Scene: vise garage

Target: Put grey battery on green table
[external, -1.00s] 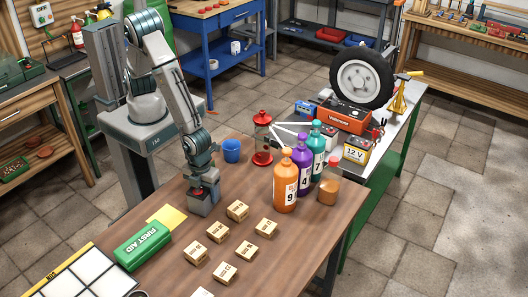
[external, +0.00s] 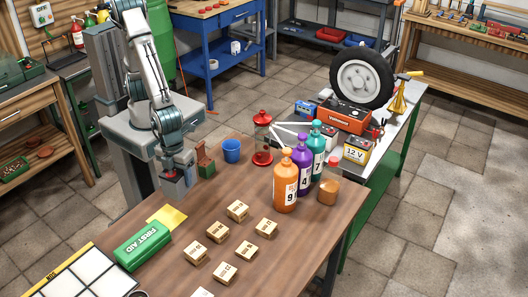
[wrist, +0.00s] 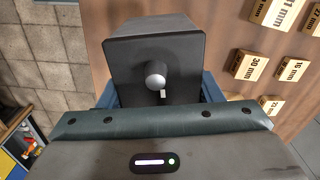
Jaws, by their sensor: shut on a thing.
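My gripper (external: 178,172) is shut on a dark grey box with a round metal post on top, which looks like the grey battery (wrist: 180,45). In the external view it hangs below the gripper near the brown table's left edge; its underside and any gap to the tabletop cannot be judged. The wrist view shows the box close up between the blue fingers. The green table (external: 384,182), with green legs and a pale top, stands at the right beyond the bottles, well away from my gripper.
The brown table (external: 270,250) carries a green first aid box (external: 143,246), several small cartons (external: 238,210), a blue cup (external: 231,150), a red lantern (external: 262,140) and bottles (external: 285,188). The green table holds a wheel (external: 362,78), a red case (external: 342,115) and a 12 V battery (external: 357,149).

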